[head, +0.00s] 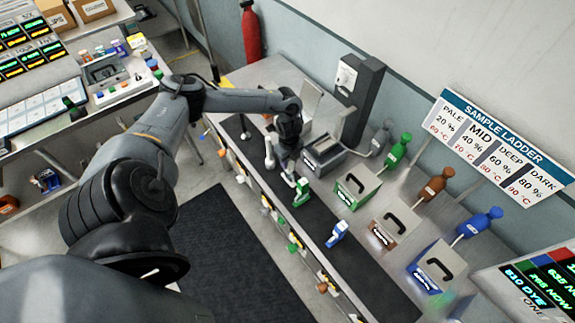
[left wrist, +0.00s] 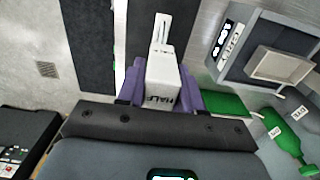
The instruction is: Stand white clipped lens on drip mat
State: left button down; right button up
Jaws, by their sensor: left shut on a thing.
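The white clipped lens (left wrist: 163,85), a white block with a narrow stem and the word HALF on it, is held between the purple fingers of my left gripper (left wrist: 160,97) in the left wrist view. In the head view a white piece (head: 270,152) shows beside my left gripper (head: 284,160), near the far end of the mat. The drip mat (head: 350,265) is a long dark strip along the counter's front. The lens appears over the mat, but I cannot tell whether it touches it. My right gripper is not in view.
A green clipped piece (head: 301,192) and a blue one (head: 337,233) stand on the mat. Behind are a grey module (head: 323,155), a green module (head: 356,184), a brown one (head: 395,227) and a blue one (head: 436,266), with coloured bottles at the wall.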

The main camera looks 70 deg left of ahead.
pick_arm(q)
jog(key=shift+s+a+f, duration=0.2)
notch_tip(320, 180, down, 4)
jog(key=shift+d+r+p, duration=0.1)
jog(key=shift+r+p, duration=0.1)
jog(key=shift+p, duration=0.2)
jog(key=shift+f, duration=0.3)
jog(key=c, duration=0.7)
grip_release()
jog(key=shift+c, duration=0.2)
